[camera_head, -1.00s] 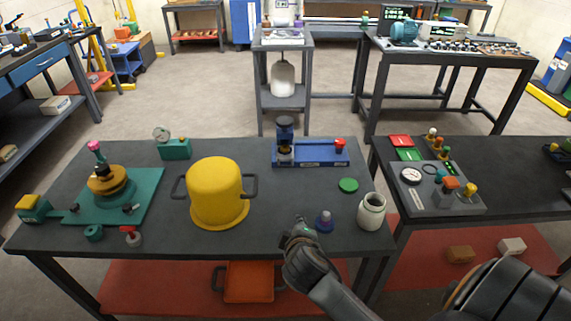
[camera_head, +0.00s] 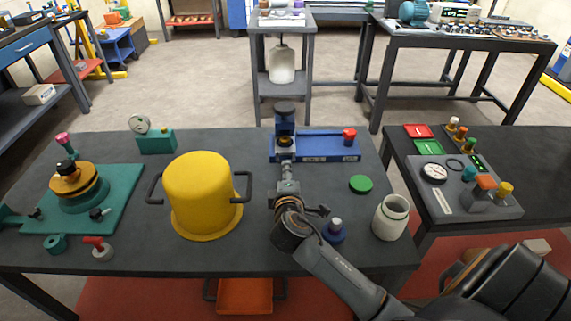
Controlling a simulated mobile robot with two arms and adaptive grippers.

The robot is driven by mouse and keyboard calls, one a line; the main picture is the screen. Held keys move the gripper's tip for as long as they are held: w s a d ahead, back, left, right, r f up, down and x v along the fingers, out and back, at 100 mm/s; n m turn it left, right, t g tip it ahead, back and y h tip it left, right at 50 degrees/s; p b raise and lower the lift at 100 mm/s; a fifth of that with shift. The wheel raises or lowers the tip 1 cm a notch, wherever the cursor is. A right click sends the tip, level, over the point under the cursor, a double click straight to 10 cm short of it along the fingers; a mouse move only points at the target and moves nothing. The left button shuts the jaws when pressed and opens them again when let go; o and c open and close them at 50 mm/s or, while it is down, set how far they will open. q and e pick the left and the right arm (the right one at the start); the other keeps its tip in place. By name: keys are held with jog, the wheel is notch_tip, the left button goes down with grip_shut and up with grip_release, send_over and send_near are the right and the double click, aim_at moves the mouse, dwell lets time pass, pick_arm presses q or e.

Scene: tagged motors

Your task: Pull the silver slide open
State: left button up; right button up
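A blue fixture (camera_head: 315,148) stands on the dark table, with a dark-capped upright post (camera_head: 285,118) at its left and a red knob at its right. Silver-grey metal (camera_head: 287,170) shows in front of the post, in line with my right gripper (camera_head: 289,188). I cannot tell how much of it is the silver slide and how much is my fingers. My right arm comes in from the lower right, and its gripper reaches toward the post's base. Its fingertips are too small and overlapped to show whether they are open or shut. My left gripper is not in view.
A yellow pot-like cover (camera_head: 200,195) stands left of my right gripper. A teal-based device (camera_head: 120,215) is at far left. A grey control panel (camera_head: 465,190) is on the right-hand table.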

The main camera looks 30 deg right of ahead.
aim_at(285, 150)
jog(key=shift+w+d+f+b, duration=0.3)
jog(key=shift+w+f, duration=0.1)
jog(key=shift+f, duration=0.25)
jog(key=x, duration=0.7)
jog(key=shift+w+r, duration=0.1)
jog(key=shift+w, duration=0.05)
grip_shut()
